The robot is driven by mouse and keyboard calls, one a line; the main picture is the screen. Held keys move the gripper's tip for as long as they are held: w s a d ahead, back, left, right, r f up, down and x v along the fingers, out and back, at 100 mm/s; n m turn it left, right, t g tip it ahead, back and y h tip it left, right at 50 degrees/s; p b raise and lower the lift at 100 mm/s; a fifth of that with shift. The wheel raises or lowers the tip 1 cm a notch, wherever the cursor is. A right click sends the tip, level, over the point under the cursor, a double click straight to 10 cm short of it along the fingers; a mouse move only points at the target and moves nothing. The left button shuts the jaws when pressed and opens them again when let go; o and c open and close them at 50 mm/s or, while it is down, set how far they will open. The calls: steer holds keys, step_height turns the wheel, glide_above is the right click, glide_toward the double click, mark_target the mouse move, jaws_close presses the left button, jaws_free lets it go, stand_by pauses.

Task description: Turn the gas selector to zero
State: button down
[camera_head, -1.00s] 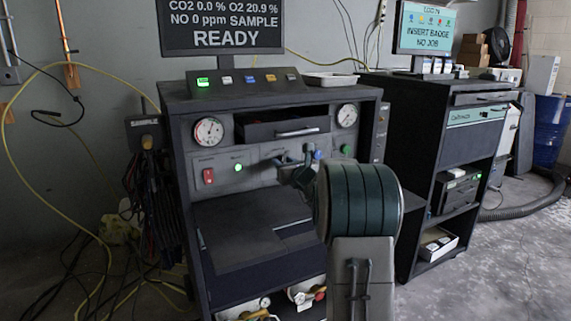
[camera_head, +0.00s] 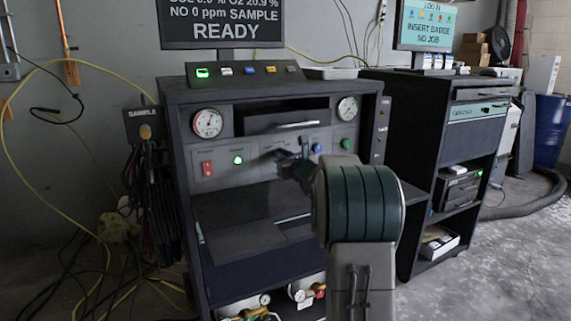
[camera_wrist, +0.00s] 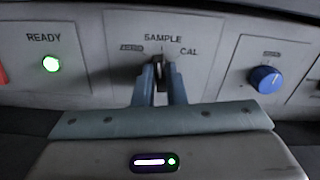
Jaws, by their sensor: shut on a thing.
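The gas selector (camera_wrist: 159,67) is a small dark knob on the grey panel, under the label SAMPLE with ZERO to its left and CAL to its right. My gripper (camera_wrist: 160,78) reaches up to it with its two blue-grey fingers, shut on the knob from both sides. The fingers hide much of the knob, so I cannot tell its exact pointing. In the head view my gripper (camera_head: 284,163) is at the panel below the drawer, and my arm partly covers this area.
A green READY lamp (camera_wrist: 51,64) glows left of the selector, beside a red switch (camera_head: 207,168). A blue knob (camera_wrist: 265,79) is to the right. A drawer (camera_head: 287,120) sits above, between two gauges. A dark shelf (camera_head: 240,235) lies below. The monitor (camera_head: 220,22) reads READY.

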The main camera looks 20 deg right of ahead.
steer(key=n+b, duration=0.2)
steer(key=b, duration=0.1)
steer(key=n+b, duration=0.2)
steer(key=b, duration=0.1)
steer(key=shift+f+b, duration=0.35)
steer(key=shift+f, duration=0.05)
steer(key=n+b, duration=0.4)
steer(key=shift+a+r, duration=0.15)
steer(key=shift+r, duration=0.05)
steer(key=shift+b, duration=0.35)
steer(key=c, duration=1.5)
jaws_free()
steer(key=s, duration=1.4)
steer(key=shift+d, duration=0.25)
steer(key=shift+a+r+p, duration=0.1)
steer(key=shift+r+p, duration=0.05)
steer(key=shift+p, duration=0.2)
